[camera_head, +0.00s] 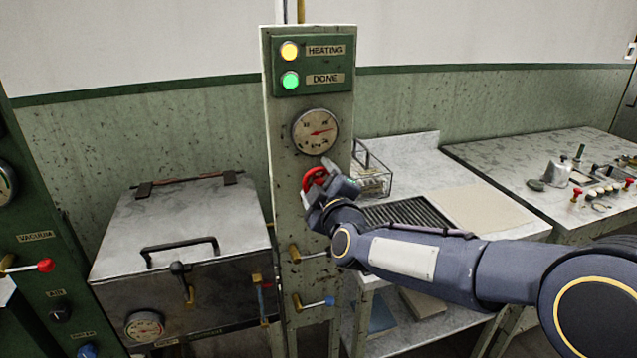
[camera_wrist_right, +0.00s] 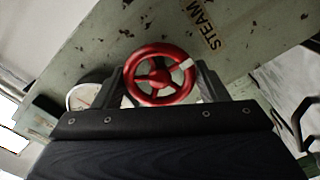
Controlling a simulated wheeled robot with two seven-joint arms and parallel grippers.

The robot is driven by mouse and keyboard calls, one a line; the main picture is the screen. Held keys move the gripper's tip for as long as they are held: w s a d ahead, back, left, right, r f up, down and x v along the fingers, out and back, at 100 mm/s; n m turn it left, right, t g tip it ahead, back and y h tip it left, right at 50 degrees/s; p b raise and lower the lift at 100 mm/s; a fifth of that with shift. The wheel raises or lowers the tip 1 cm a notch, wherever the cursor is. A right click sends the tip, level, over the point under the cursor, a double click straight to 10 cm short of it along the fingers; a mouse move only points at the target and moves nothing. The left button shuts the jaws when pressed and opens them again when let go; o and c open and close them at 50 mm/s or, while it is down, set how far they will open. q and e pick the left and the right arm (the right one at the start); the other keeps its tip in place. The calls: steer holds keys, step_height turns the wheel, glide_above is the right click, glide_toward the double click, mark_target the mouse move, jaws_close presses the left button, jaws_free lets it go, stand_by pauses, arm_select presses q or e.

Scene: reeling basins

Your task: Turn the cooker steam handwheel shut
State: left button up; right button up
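The red steam handwheel (camera_head: 315,179) is on the green post below a pressure gauge. My right gripper (camera_head: 322,180) is at it and hides part of the wheel. In the right wrist view the wheel (camera_wrist_right: 157,75) shows its spokes, hub and a pale mark on the upper right rim. The fingers of my right gripper (camera_wrist_right: 165,85) stand on either side of the rim; I cannot tell whether they press on it. A "STEAM" label is on the post beside the wheel. My left gripper is not in view.
The post carries a lit yellow HEATING lamp (camera_head: 289,51), a lit green DONE lamp (camera_head: 290,80) and a gauge (camera_head: 316,131). Two levers (camera_head: 308,254) stick out below the wheel. A lidded metal cooker (camera_head: 184,225) stands left; a worktable with a wire basket (camera_head: 371,178) stands right.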

steer(key=c, duration=0.5)
